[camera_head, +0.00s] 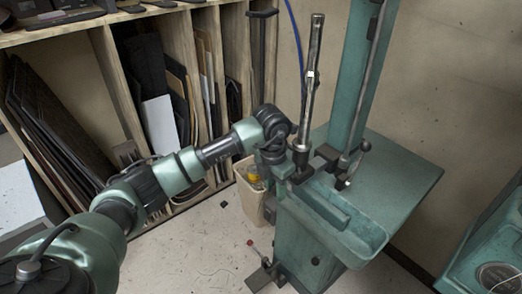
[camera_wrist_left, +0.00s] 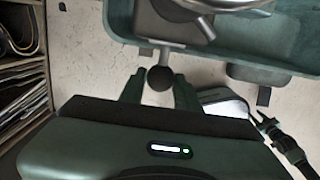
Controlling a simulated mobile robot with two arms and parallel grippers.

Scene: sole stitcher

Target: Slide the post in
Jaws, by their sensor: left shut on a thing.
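The post (camera_head: 310,85) is a tall shiny metal rod, standing nearly upright at the left end of the green machine (camera_head: 400,180). Its lower end meets a dark collar (camera_head: 303,172); how deep it sits there I cannot tell. My left gripper (camera_head: 272,152) is just left of the post's lower part. In the left wrist view, its two green fingers (camera_wrist_left: 159,90) are on either side of a dark ball knob (camera_wrist_left: 159,78), shut on it. A short rod runs from the knob toward round metal parts (camera_wrist_left: 190,12). The knob is hidden in the head view. My right gripper is not in view.
A wooden rack (camera_head: 110,75) with upright boards stands at the left. A cream bin (camera_head: 250,190) stands behind the machine's left side. The machine's green column (camera_head: 360,70) rises right of the post. A red-knobbed lever (camera_head: 250,242) is near the floor.

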